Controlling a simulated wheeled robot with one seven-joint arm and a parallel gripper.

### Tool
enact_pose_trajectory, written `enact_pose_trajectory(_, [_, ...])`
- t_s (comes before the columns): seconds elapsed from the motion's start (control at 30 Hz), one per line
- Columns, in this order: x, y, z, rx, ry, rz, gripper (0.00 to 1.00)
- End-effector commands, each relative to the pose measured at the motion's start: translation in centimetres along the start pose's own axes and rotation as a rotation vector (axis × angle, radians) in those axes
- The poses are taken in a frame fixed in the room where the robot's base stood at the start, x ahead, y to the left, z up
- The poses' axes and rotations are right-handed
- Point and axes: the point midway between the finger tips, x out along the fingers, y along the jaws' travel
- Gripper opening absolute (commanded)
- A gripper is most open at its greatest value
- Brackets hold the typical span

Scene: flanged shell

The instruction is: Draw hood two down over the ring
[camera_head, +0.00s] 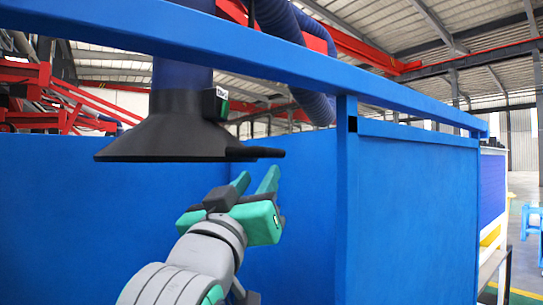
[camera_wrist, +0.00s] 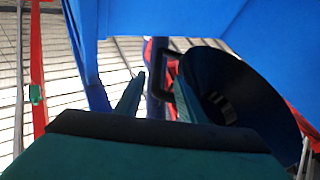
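A black, cone-shaped hood (camera_head: 175,138) hangs from a thick dark blue duct (camera_head: 182,78) in the head view, with a small green-and-white tag on its collar. A flat black handle (camera_head: 262,152) sticks out from its rim to the right. My gripper (camera_head: 256,176) is just below the handle, teal fingers pointing up and apart, with nothing between them. In the wrist view my gripper (camera_wrist: 160,80) is open, and the round hood (camera_wrist: 265,112) fills the right side, partly hidden by a finger. The handle (camera_wrist: 172,52) shows near the fingertips; contact cannot be told. No ring is visible.
A blue rail (camera_head: 300,62) crosses above the hood. A blue post (camera_head: 346,200) and blue panels (camera_head: 415,210) stand to the right, with more blue wall behind my gripper. A second ribbed blue hose (camera_head: 280,22) hangs behind the rail.

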Motion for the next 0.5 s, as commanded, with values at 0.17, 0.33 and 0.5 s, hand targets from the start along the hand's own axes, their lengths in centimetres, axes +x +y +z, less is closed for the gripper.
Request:
enact_pose_trajectory(0.17, [0.4, 0.4, -0.9, 0.005, 0.001, 0.004, 0.36])
enact_pose_trajectory(0.33, [2.6, 0.5, -0.8, 0.005, -0.002, 0.004, 0.36])
enact_pose_trajectory(0.5, [5.7, 0.4, -0.8, 0.005, 0.0, 0.002, 0.36])
